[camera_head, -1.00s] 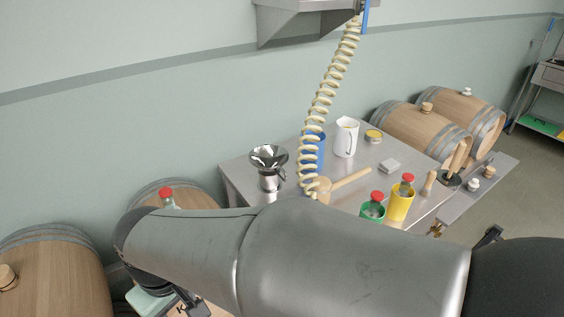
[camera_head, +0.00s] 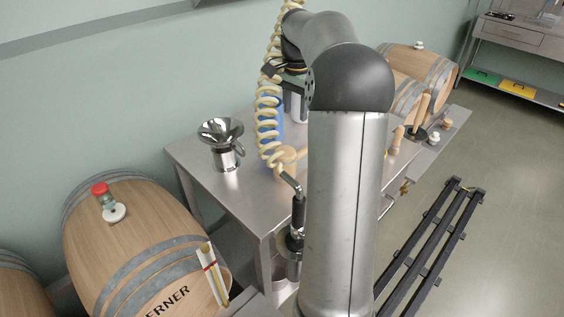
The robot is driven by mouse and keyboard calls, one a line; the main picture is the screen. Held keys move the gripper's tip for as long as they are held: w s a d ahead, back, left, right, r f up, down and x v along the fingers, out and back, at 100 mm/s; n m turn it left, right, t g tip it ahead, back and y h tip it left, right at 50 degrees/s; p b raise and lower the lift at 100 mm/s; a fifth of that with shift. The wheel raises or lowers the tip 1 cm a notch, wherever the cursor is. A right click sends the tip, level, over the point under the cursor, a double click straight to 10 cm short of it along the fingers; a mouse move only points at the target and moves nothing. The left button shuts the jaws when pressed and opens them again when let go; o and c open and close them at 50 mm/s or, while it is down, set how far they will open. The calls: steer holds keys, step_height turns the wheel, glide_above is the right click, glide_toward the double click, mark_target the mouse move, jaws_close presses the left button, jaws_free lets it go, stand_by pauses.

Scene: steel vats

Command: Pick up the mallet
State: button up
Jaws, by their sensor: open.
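The wooden mallet (camera_head: 287,155) lies on the steel table, left of my raised arm. Its pale round head shows beside the lower end of the coiled hose. Only a short part of its handle shows, and my arm hides the rest. My gripper (camera_head: 294,92) is beyond my elbow over the back of the table, above and apart from the mallet. It is small and partly hidden in the view. It is open, and I see nothing held in it.
A cream coiled hose (camera_head: 268,115) hangs just left of the mallet, with a blue cylinder (camera_head: 270,126) behind it. A steel funnel pot (camera_head: 222,140) stands at the table's left. Barrels flank the table. Black floor rails (camera_head: 430,245) lie to the right.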

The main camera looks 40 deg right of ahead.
mark_target(298, 153)
steer(key=f, duration=0.4)
steer(key=f+p, duration=0.1)
steer(key=f, duration=0.7)
steer(key=shift+d, duration=0.35)
steer(key=f, duration=0.1)
steer(key=f+p, duration=0.1)
steer(key=f, duration=0.2)
steer(key=shift+s+d+f+p, duration=0.1)
steer(key=shift+s+d+p, duration=0.1)
steer(key=shift+d+p, duration=0.15)
steer(key=shift+a+f, duration=0.1)
steer(key=shift+f, duration=0.45)
jaws_close()
steer(key=shift+w+r, duration=0.1)
